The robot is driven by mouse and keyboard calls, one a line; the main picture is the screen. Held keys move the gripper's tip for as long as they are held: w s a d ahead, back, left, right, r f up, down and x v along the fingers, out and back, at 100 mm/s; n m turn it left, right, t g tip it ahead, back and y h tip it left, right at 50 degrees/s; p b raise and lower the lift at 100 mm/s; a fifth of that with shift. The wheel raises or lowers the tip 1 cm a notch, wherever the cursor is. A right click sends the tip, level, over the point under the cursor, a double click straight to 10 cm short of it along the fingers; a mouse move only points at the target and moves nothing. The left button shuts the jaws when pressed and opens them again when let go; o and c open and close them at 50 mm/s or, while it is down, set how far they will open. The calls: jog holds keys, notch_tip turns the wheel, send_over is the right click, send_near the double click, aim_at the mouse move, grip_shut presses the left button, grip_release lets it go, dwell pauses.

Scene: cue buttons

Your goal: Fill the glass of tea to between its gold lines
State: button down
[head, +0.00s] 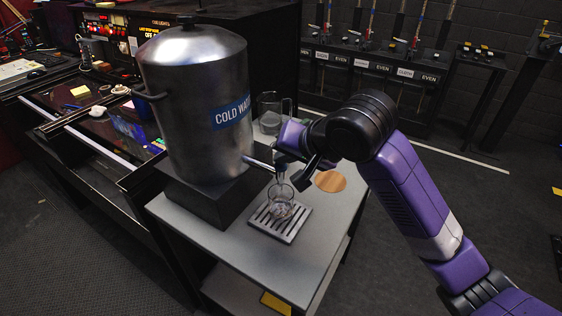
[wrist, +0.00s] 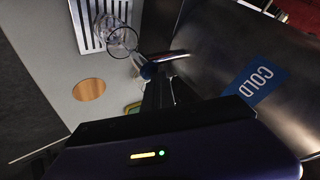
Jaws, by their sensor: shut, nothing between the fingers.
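A clear glass (head: 280,204) stands under the tap of the steel urn (head: 195,95), which is labelled COLD WATER. It also shows in the wrist view (wrist: 118,42). Gold lines, tea and the fill level are too small to make out. The tap (head: 258,163) sticks out from the urn over the glass; its blue part (wrist: 149,71) is right by my fingertips. My gripper (head: 302,180) is shut and empty beside the tap, above the glass. I cannot tell whether it touches the tap, or whether water runs.
The glass is on a slotted drip tray (head: 290,226) on a grey table (head: 240,246). A round wooden coaster (head: 330,181) lies to the right. A glass jug (head: 270,122) stands behind my gripper. The table front is clear.

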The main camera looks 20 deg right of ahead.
aim_at(284, 167)
jog(key=shift+r, duration=0.1)
dwell(0.4)
jog(key=shift+r+p, duration=0.9)
jog(key=shift+p, duration=0.2)
notch_tip(284, 167, up, 5)
jog(key=p, duration=0.5)
